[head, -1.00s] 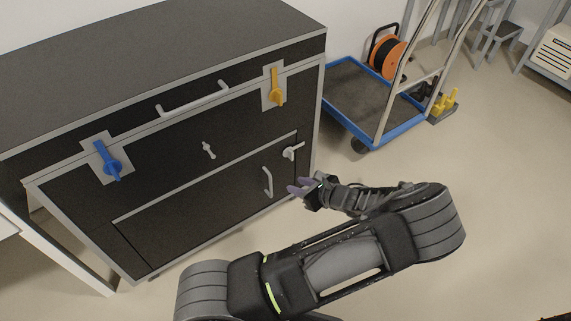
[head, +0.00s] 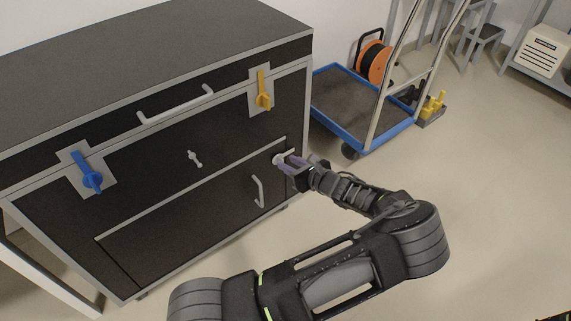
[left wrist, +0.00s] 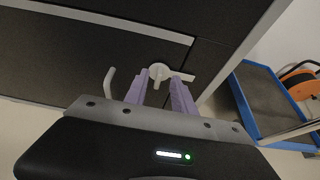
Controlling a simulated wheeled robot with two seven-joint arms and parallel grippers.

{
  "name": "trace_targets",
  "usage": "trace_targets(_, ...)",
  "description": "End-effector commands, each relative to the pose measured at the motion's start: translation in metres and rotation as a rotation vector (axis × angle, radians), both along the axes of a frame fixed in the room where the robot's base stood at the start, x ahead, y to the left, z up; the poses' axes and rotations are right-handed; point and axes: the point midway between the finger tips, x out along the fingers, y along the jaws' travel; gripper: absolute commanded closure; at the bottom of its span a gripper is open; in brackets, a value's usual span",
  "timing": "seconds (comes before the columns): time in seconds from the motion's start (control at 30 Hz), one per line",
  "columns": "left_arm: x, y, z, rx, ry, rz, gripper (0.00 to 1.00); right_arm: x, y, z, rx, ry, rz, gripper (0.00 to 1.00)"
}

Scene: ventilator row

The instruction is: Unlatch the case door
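The black case (head: 60,238) with grey edges stands at the left. Its low door (head: 190,225) has a grey bar handle (head: 258,191). A pale turn latch (head: 279,160) sits at the door's upper right corner. In the left wrist view the latch (left wrist: 159,72) has a round hub and a lever pointing right. My left gripper (head: 287,165) is at the latch. Its purple fingers (left wrist: 161,93) are apart, one on each side below the hub, and partly hide the latch in the head view. I cannot tell whether they touch it. My right gripper is not in view.
A blue lid latch (head: 91,178), a yellow lid latch (head: 263,92), a small pale knob (head: 194,158) and a lid handle (head: 176,105) are on the case front. A blue trolley (head: 375,140) stands behind right. The floor at right is clear.

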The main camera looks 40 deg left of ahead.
Motion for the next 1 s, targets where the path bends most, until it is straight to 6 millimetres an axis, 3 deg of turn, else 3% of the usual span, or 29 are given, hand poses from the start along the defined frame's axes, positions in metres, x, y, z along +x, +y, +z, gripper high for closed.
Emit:
trace_targets(0.2,0.006,0.020,-0.010,0.000,0.000,-0.001,0.69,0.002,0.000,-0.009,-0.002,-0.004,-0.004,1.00)
trace_targets(0.5,0.007,0.022,-0.010,-0.001,0.000,-0.001,0.69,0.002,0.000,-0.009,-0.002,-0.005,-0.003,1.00)
trace_targets(0.87,0.007,0.022,-0.010,-0.001,0.000,0.000,0.99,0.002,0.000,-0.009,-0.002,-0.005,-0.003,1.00)
trace_targets(1.0,0.007,0.022,-0.010,-0.001,0.000,0.000,1.00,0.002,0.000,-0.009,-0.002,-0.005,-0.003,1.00)
